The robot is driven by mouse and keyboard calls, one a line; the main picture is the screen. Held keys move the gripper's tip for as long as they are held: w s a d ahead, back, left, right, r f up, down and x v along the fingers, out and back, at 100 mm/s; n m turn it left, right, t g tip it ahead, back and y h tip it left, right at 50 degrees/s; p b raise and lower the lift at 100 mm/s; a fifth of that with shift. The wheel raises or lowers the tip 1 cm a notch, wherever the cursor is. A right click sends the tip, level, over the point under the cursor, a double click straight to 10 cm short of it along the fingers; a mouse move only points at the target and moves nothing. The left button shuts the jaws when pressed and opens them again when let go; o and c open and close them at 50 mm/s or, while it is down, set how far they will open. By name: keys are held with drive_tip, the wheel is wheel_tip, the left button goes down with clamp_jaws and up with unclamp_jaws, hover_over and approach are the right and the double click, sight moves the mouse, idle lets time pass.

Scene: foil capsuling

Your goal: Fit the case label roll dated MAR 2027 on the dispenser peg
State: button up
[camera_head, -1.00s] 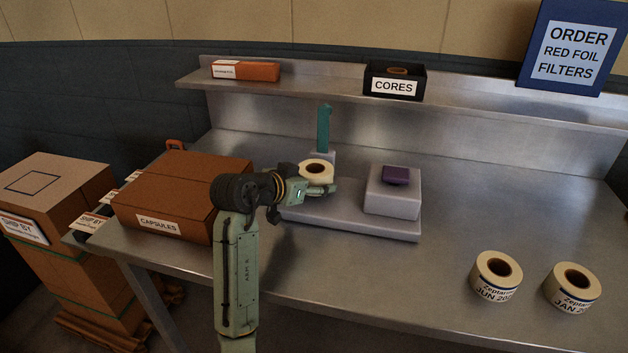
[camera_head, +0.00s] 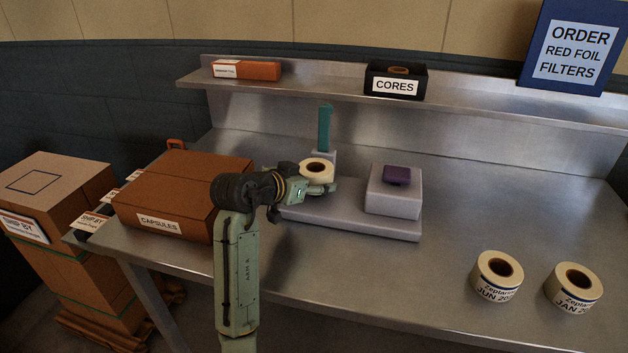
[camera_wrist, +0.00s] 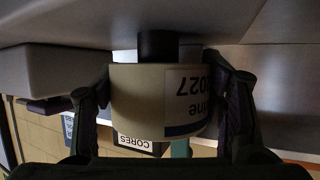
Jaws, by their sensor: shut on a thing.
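My gripper (camera_wrist: 165,100) is shut on a cream label roll (camera_wrist: 138,100), one finger on each side. In the wrist view, which is upside down, its label shows "2027" and part of a word; the month is out of sight. The roll also shows in the head view (camera_head: 317,177), upright over the left part of the grey dispenser (camera_head: 345,222). A dark round peg (camera_wrist: 158,45) shows between the roll and the grey base. The roll is in line with it and apart from the base; how far the peg reaches into the core is hidden.
Two other rolls, marked JUN (camera_head: 496,282) and JAN (camera_head: 573,292), stand at the right front. A teal post (camera_head: 324,128) rises behind the held roll. A block with a purple top (camera_head: 393,190) is to its right. The CAPSULES box (camera_head: 165,200) is left of my arm.

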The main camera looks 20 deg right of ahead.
drive_tip(key=o, duration=1.5)
drive_tip(key=shift+d+f, duration=0.2)
drive_tip(key=shift+f, duration=0.35)
drive_tip(key=o, duration=0.5)
drive_tip(key=shift+s+f, duration=0.1)
drive_tip(key=shift+f, duration=0.05)
drive_tip(key=shift+v, duration=0.75)
drive_tip(key=v, duration=0.7)
drive_tip(key=shift+r, duration=0.45)
drive_tip(key=shift+w, duration=0.2)
